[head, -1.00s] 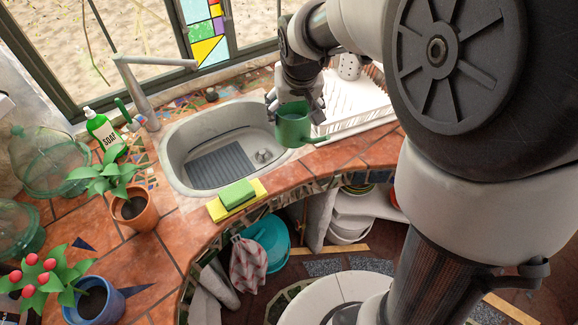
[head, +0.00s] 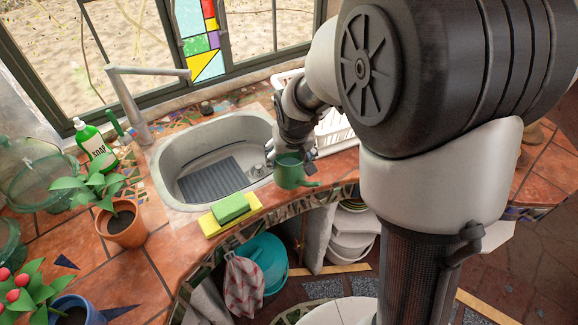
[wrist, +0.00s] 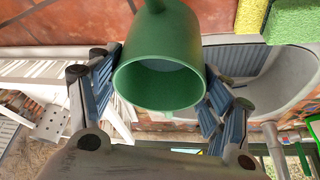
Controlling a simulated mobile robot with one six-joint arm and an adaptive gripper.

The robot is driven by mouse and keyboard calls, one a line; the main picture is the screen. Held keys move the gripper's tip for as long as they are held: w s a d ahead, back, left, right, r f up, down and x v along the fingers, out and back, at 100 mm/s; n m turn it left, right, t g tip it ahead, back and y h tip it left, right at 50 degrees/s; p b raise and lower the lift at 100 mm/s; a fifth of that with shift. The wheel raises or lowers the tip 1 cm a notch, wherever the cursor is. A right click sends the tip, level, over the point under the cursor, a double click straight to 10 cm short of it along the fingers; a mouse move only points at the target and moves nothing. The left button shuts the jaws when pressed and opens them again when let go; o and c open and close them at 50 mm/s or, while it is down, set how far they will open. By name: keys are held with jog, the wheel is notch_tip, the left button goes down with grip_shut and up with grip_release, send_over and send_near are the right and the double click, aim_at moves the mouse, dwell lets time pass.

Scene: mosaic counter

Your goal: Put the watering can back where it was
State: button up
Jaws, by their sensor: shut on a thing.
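The green watering can (head: 289,172) hangs upright at the front right edge of the sink, its spout pointing right. My gripper (head: 290,150) is shut on its rim or sides from above. In the wrist view the can (wrist: 160,75) shows its open mouth, with my gripper's (wrist: 160,95) fingers on both sides of it. I cannot tell whether the can's base touches the tiled counter (head: 245,225).
The sink (head: 170,165) lies left of the can. A green and yellow sponge pair (head: 230,208) lies on the front edge. A white dish rack (head: 335,130) stands behind right. Potted plants (head: 121,228) and a soap bottle (head: 92,142) are at left.

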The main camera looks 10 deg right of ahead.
notch_tip(320, 180, down, 4)
jog(key=shift+w+f+b, duration=0.1)
jog(key=shift+b, duration=0.6)
jog(key=shift+r, duration=0.2)
jog(key=shift+f, duration=0.1)
jog(key=o, duration=1.6)
jog(key=shift+f, duration=0.1)
jog(key=shift+o, duration=0.2)
